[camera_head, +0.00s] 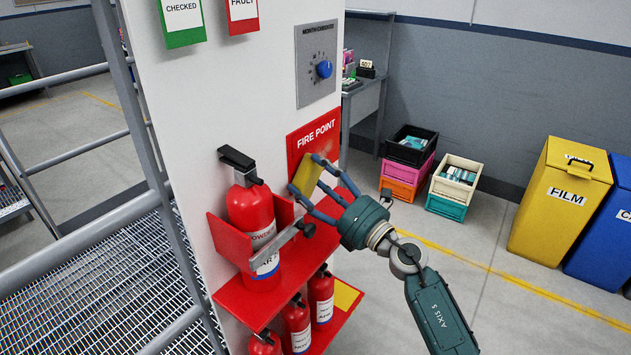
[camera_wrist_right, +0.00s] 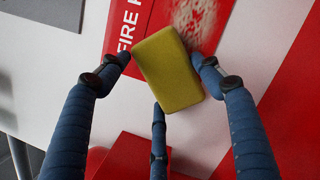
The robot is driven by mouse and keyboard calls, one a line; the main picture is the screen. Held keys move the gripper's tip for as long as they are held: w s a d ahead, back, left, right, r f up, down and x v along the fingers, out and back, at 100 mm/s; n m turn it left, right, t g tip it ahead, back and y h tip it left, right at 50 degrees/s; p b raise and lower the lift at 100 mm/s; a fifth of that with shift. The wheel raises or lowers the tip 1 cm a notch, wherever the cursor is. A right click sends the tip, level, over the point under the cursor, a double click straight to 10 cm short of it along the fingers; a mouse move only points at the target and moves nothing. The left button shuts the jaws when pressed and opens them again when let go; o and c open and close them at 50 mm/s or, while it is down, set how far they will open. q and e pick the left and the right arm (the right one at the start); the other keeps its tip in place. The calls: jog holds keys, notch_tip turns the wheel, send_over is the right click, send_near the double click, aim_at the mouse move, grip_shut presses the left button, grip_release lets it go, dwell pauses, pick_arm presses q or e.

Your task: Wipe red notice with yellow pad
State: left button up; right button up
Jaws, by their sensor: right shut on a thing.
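The red notice (camera_head: 313,132), lettered "FIRE POINT", is on the white panel beside the extinguisher. In the right wrist view the notice (camera_wrist_right: 122,32) runs behind the pad, and a pale speckled smudge (camera_wrist_right: 197,18) shows on it just above the pad. The yellow pad (camera_head: 306,176) is held by my right gripper (camera_head: 320,178) over the lower part of the notice. In the right wrist view the pad (camera_wrist_right: 168,75) sits between the blue fingers. I cannot tell whether the pad touches the notice. My left gripper is not in view.
A red extinguisher (camera_head: 252,215) stands in a bracket on a red shelf (camera_head: 245,301) close to my right gripper, with smaller extinguishers (camera_head: 297,325) below. A dial plate (camera_head: 317,64) is above the notice. Crates (camera_head: 455,180) and a yellow bin (camera_head: 560,195) stand at right.

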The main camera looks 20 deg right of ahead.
jog(key=shift+w+a, duration=0.25)
jog(key=shift+w, duration=0.15)
jog(key=shift+d, duration=0.1)
